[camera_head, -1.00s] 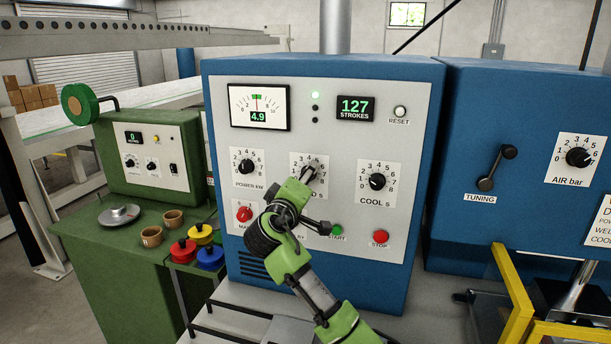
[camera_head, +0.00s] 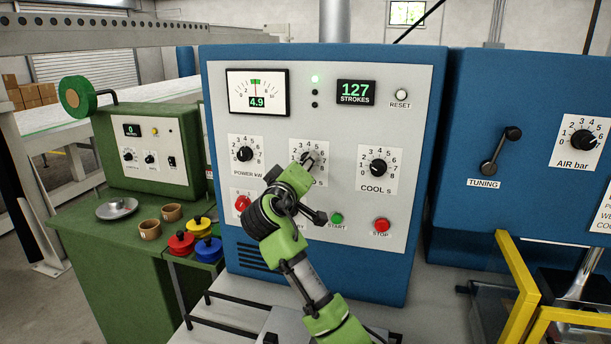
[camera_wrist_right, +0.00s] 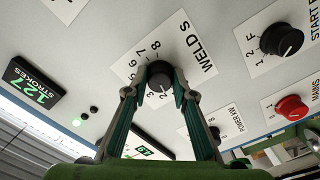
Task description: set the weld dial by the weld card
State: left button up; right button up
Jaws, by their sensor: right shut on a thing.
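The weld dial (camera_wrist_right: 159,82) is a black knob on a white plate marked "WELD s", in the middle of the panel's dial row. My right gripper (camera_wrist_right: 157,90) is shut on it, one finger on each side. In the head view my right gripper (camera_head: 309,163) covers most of the dial, and its setting cannot be read there. In the wrist view a white mark shows on the knob near the low numbers, but the exact value is unclear. My left gripper is out of view.
The power dial (camera_head: 244,154) and cool dial (camera_head: 379,168) flank the weld dial. Below are the red mains knob (camera_head: 242,203), green start button (camera_head: 337,218) and red stop button (camera_head: 382,225). A yellow frame (camera_head: 516,290) stands at lower right.

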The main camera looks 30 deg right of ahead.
jog(key=shift+a+m+b, duration=0.1)
jog(key=shift+m+b, duration=4.7)
jog(key=shift+b, duration=0.75)
jog(key=o, duration=1.1)
